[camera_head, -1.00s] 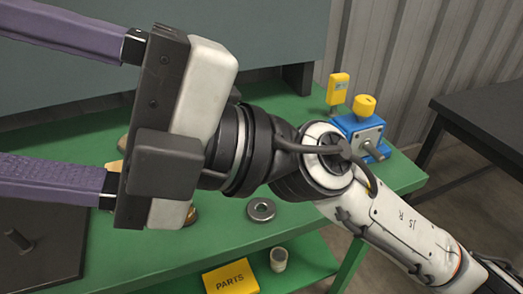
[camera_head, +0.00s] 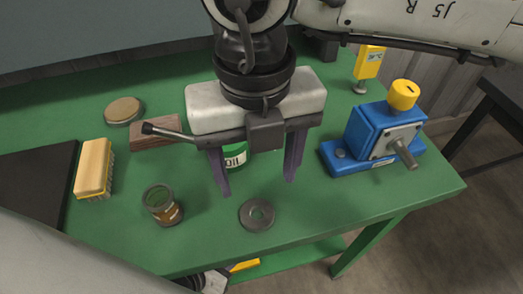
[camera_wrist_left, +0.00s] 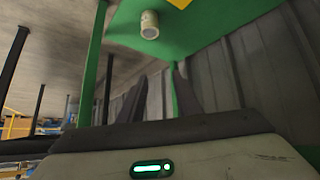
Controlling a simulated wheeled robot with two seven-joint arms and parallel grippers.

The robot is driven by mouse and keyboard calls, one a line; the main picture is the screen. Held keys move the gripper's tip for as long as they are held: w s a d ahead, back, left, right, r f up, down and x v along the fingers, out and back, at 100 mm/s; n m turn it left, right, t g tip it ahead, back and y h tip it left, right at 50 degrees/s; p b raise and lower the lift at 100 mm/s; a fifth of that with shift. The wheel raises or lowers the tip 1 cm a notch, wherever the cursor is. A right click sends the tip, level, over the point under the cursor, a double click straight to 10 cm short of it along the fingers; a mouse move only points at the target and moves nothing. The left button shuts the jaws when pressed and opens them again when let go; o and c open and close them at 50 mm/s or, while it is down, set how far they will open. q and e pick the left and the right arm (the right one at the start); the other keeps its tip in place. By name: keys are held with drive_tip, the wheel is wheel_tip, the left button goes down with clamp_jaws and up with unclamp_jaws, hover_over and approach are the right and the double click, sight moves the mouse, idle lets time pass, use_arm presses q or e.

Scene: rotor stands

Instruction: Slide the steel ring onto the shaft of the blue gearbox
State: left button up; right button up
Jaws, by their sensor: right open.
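The steel ring (camera_head: 244,217), a flat grey washer-like disc with a hole, lies on the green bench near its front edge in the head view. My right gripper (camera_head: 257,181) points down just behind and above the ring, its two purple fingers spread with nothing held. The blue gearbox (camera_head: 368,131) stands at the right of the bench with a yellow cap on top. Its grey shaft (camera_head: 404,153) sticks out toward the front right and is bare. My left gripper (camera_wrist_left: 160,75) shows in the left wrist view with its dark fingers apart and empty, below bench height.
A green oil can (camera_head: 235,157) stands behind the right fingers. A yellow device (camera_head: 370,62) stands behind the gearbox. Bench between ring and gearbox is clear.

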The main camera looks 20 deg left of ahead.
sight(257, 217)
drive_tip(key=f+b, duration=0.2)
drive_tip(key=f, duration=0.1)
drive_tip(key=f+b, duration=0.2)
drive_tip(key=f, duration=0.1)
drive_tip(key=f+b, duration=0.2)
drive_tip(key=f, duration=0.1)
drive_tip(key=shift+s, duration=0.25)
drive_tip(key=shift+f+b, duration=0.3)
drive_tip(key=shift+b, duration=0.2)
use_arm(q)
drive_tip(key=f, duration=0.1)
drive_tip(key=d+f, duration=0.1)
drive_tip(key=f, duration=0.1)
drive_tip(key=d+f, duration=0.1)
drive_tip(key=shift+f, duration=0.25)
